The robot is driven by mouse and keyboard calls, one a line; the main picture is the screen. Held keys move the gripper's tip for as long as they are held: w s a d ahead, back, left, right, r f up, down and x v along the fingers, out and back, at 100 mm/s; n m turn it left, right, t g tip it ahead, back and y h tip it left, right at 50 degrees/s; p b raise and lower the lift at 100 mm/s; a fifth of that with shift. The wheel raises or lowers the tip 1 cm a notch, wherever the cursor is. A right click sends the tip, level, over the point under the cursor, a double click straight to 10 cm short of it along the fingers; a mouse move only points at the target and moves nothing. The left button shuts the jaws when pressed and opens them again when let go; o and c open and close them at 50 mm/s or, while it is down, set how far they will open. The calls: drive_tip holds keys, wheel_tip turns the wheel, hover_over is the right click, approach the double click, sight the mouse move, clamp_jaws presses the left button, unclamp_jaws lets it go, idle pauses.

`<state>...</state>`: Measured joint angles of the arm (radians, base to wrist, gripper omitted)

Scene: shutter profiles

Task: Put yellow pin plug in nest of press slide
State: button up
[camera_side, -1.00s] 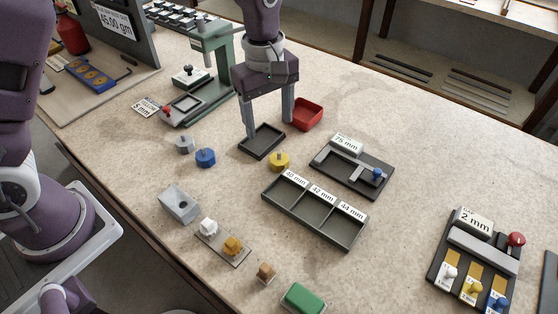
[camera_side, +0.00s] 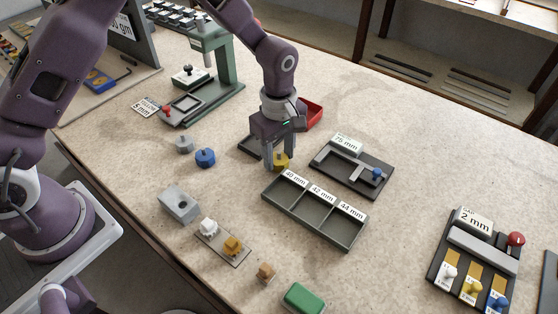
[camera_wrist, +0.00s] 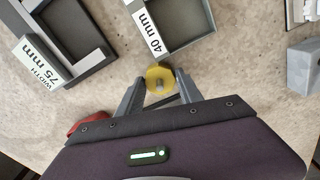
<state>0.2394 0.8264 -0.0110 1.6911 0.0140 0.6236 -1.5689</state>
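The yellow pin plug (camera_side: 281,160), a flat-sided yellow disc with a grey pin on top, stands upright on the table. In the wrist view the yellow plug (camera_wrist: 154,73) shows between the fingertips. My gripper (camera_side: 284,163) is low over it, pointing down. The press slide (camera_side: 168,121) lies at the foot of the green press (camera_side: 222,75), far left, with a red knob. Its square nest (camera_side: 187,103) looks empty.
A dark tray (camera_side: 250,147) is partly hidden behind my gripper. The three-bay tray (camera_side: 318,222) is just in front of the plug; the 75 mm fixture (camera_side: 345,172) is right.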

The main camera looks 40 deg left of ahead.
clamp_jaws()
wheel_tip(320, 180, up, 10)
drive_tip(key=a+r+n, duration=0.3)
drive_tip(key=a+n, duration=0.6)
drive_tip(key=a, duration=2.3)
drive_tip(key=f, duration=0.7)
drive_tip(key=a+f, duration=0.1)
drive_tip(key=f, duration=0.2)
drive_tip(key=shift+w+f, duration=0.15)
drive_tip(key=shift+w, duration=0.1)
